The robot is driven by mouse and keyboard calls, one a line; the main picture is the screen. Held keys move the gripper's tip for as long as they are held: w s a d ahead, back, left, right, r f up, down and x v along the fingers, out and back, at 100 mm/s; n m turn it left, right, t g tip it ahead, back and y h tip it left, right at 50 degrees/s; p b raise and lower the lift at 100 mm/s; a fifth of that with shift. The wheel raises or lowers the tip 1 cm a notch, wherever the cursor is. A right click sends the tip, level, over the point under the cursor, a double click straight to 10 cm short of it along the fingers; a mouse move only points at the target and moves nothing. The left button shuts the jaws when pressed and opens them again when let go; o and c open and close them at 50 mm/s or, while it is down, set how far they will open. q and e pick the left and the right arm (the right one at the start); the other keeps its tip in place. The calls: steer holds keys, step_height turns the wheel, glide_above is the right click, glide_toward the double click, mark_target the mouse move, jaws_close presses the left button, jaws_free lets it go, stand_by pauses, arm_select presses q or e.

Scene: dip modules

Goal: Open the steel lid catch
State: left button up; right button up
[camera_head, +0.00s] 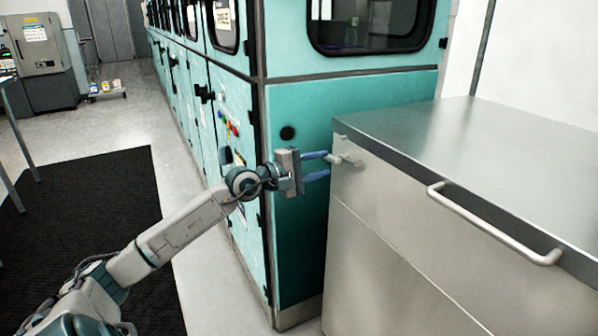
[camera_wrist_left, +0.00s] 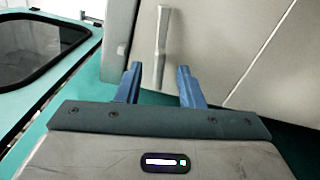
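The steel lid catch (camera_head: 346,158) is a small pale metal lever on the upper left corner of the steel cabinet's (camera_head: 395,225) front face. In the left wrist view the catch (camera_wrist_left: 161,42) is a slim upright bar, its lower end lying between the fingertips. My left gripper (camera_head: 327,164) is open, its two blue fingers pointing at the catch from the left. In the left wrist view the gripper (camera_wrist_left: 158,70) has a clear gap on each side of the bar, and neither finger visibly touches it. My right gripper is not in view.
The cabinet's steel lid (camera_head: 480,145) lies flat, with a bar handle (camera_head: 495,224) along its front. A teal machine (camera_head: 300,125) with windows stands close behind my left gripper. A black mat (camera_head: 85,225) covers floor at the left.

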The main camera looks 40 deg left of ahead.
arm_select(q)
steer(key=shift+s+a+f, duration=0.15)
steer(key=shift+s+a, duration=0.05)
steer(key=shift+s, duration=0.25)
steer(key=shift+s+a, duration=0.15)
steer(key=shift+s, duration=0.2)
steer(key=shift+p+v, duration=0.3)
steer(key=shift+v, duration=1.6)
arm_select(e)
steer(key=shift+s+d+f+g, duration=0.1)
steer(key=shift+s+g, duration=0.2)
